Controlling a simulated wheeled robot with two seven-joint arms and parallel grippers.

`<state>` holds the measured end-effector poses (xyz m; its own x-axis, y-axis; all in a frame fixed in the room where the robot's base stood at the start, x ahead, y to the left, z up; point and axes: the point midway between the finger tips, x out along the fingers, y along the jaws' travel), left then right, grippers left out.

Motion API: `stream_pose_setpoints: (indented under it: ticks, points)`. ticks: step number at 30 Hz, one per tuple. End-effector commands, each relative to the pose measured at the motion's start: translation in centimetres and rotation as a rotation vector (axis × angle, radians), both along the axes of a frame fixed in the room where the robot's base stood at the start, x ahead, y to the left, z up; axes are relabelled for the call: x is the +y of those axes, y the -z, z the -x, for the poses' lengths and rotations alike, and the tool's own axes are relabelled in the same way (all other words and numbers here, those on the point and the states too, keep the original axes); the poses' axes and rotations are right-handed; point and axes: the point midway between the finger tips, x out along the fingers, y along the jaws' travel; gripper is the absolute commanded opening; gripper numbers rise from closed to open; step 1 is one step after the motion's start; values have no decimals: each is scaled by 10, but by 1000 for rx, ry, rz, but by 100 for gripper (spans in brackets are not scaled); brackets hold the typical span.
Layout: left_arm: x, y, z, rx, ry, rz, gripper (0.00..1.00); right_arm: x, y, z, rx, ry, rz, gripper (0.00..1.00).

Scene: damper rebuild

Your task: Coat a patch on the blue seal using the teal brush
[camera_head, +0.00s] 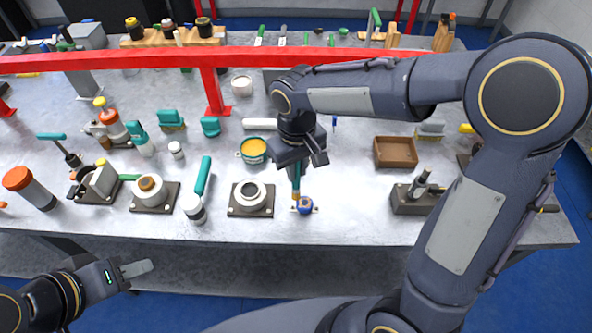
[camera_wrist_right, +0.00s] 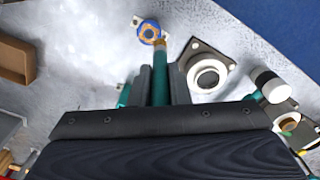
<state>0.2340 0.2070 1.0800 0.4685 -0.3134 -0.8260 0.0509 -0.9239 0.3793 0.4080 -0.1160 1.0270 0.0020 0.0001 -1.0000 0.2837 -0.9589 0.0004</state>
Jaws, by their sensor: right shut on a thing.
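A teal can with yellow contents (camera_head: 254,149) stands behind the seal. A white ring on a dark base (camera_head: 251,197) is to its left. A brown tray (camera_head: 395,152) and a metal block with a cylinder (camera_head: 412,198) are to the right. A red bar (camera_head: 150,59) crosses the table.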

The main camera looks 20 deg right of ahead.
Motion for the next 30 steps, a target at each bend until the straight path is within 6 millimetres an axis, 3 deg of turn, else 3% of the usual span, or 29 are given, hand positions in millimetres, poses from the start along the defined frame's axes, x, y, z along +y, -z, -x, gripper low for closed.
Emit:
stream_pose_setpoints:
  ticks: [16, 30]
  points:
    - [0, -45, 0, 0, 0, 0, 36, -6, -52, -5, 1, 2, 1, 0]
    - [0, -47, 0, 0, 0, 0, 36, -7, -55, -5, 2, 2, 2, 0]
